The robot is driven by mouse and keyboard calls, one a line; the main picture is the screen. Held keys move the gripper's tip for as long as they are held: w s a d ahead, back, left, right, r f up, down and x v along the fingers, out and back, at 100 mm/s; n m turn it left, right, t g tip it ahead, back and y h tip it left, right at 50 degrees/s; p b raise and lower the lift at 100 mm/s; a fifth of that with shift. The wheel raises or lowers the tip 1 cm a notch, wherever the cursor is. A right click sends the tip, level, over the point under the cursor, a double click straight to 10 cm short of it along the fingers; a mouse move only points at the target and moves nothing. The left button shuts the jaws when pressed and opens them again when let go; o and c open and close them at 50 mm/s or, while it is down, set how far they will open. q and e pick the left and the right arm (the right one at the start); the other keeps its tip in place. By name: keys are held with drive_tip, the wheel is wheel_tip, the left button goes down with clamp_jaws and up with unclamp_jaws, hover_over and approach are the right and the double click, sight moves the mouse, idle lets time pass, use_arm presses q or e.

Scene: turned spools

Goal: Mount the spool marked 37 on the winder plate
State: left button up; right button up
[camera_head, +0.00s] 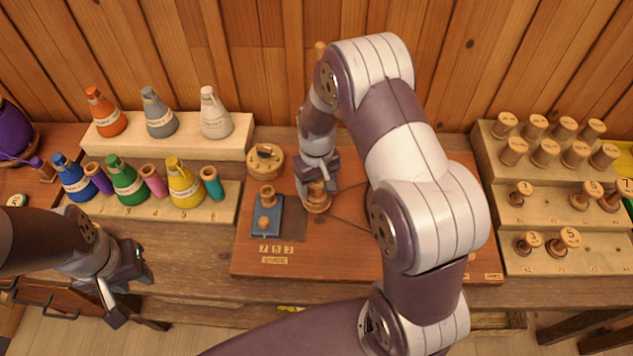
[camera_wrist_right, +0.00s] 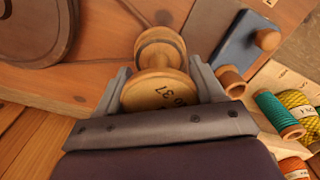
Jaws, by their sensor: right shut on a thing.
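The spool marked 37 (camera_wrist_right: 160,92) is pale turned wood, with its marked flange facing the right wrist camera. My right gripper (camera_head: 318,180) is shut on this flange, with one finger on each side. In the head view the spool (camera_head: 317,203) stands under the gripper, over the red-brown board (camera_head: 345,258). I cannot tell whether the spool's lower end touches what is under it, and the winder plate is not clearly distinguishable beneath it. My left gripper (camera_head: 126,287) is open and empty, in front of the bench at the left.
A large brown disc (camera_wrist_right: 32,32) is nearby. Thread cones (camera_head: 185,185) fill the left racks; several spools sit on the right stepped rack (camera_head: 543,215). My right arm hides the board's middle.

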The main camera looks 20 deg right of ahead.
drive_tip(key=shift+f, duration=0.45)
drive_tip(key=o, duration=0.8)
drive_tip(key=shift+c, duration=0.2)
wheel_tip(320, 180, up, 11)
drive_tip(key=p, duration=0.9)
drive_tip(key=shift+r, duration=0.1)
drive_tip(key=s+a+r+b, duration=0.1)
drive_tip(key=s+r, duration=0.3)
drive_tip(key=s, duration=0.2)
drive_tip(key=s+a+r+m+t+b, duration=0.1)
drive_tip(key=s+r, duration=0.4)
drive_tip(key=s, duration=0.2)
drive_tip(key=shift+s+a, duration=0.25)
drive_tip(key=shift+a, duration=0.05)
